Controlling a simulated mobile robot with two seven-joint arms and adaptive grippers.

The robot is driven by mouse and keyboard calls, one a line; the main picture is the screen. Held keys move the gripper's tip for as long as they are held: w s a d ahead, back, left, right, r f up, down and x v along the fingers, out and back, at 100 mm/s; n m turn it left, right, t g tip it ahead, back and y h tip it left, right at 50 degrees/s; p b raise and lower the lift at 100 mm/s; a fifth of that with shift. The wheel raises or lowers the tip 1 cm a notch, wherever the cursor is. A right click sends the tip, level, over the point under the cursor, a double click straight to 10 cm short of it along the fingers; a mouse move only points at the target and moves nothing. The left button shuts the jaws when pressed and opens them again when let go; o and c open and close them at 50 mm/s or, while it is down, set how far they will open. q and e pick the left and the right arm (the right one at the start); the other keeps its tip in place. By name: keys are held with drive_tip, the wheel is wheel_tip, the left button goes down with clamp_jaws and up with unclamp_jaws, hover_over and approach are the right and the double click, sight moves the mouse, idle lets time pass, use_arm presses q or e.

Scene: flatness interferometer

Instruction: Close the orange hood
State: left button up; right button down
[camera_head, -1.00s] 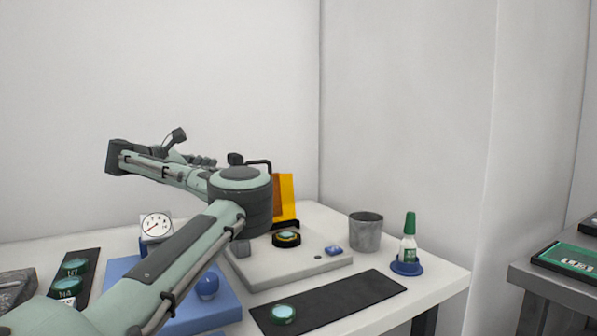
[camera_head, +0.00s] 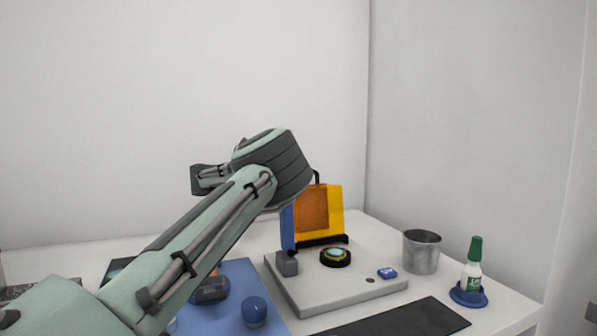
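The orange hood (camera_head: 335,216) stands raised at the back of the light grey instrument base (camera_head: 330,297). It has a yellow-orange rim, a darker amber panel and a black strip along its lower edge. A black handle (camera_head: 317,175) shows at its top, partly behind my arm. A round black-rimmed piece with a greenish top (camera_head: 335,256) lies uncovered on the base in front of the hood. My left arm crosses from the lower left, and its thick dark joint is in front of the hood's upper left in the picture. My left gripper cannot be made out. My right gripper is out of frame.
A blue post (camera_head: 288,228) and grey block (camera_head: 287,264) are left of the hood. A blue block (camera_head: 387,272) lies on the base. A metal cup (camera_head: 421,252) and green-capped bottle (camera_head: 473,268) stand right. A blue plate with a blue knob (camera_head: 254,311) is left; a black mat (camera_head: 400,321) lies in front.

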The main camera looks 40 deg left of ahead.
use_arm(q)
drive_tip(key=shift+w+d, duration=0.1)
drive_tip(key=shift+w, duration=0.1)
clamp_jaws()
drive_tip(key=shift+d, duration=0.1)
